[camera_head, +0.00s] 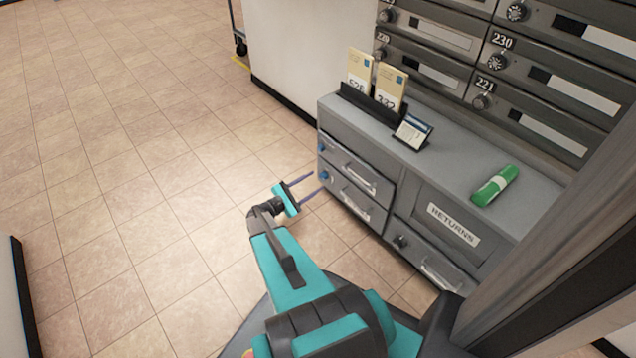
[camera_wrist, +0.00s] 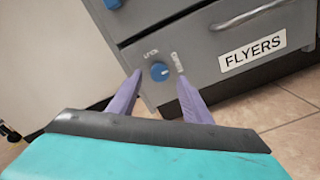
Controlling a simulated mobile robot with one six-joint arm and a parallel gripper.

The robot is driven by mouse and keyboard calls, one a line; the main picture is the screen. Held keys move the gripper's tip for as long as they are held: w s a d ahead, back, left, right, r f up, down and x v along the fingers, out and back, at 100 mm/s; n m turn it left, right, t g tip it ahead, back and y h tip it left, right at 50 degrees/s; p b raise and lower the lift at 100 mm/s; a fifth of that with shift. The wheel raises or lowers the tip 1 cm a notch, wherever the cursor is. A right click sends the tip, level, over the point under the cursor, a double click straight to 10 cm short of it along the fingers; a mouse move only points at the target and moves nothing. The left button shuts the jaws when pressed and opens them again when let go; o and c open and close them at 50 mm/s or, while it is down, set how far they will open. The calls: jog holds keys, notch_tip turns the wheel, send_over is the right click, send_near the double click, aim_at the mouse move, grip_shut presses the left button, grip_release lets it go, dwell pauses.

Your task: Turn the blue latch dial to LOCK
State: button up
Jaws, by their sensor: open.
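The blue latch dial (camera_wrist: 159,72) sits on the grey front of the drawer labelled FLYERS (camera_wrist: 252,50). It shows between my fingertips in the wrist view, with small printed words at its upper left and upper right that are too blurred to read surely. A light mark shows on its face. In the head view, a lower blue dial (camera_head: 324,176) is at the left end of the cabinet front. My gripper (camera_head: 316,181) is open, its two purple fingers pointing at that dial, one on each side. I cannot tell whether they touch it.
Another blue dial (camera_head: 322,147) is on the drawer above. A RETURNS panel (camera_head: 453,224) is at right. The tiled floor (camera_head: 130,170) at left is clear.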

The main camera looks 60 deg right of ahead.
aim_at(322, 177)
jog(key=shift+b+x, duration=0.4)
jog(key=shift+x, duration=1.15)
jog(key=c, duration=1.1)
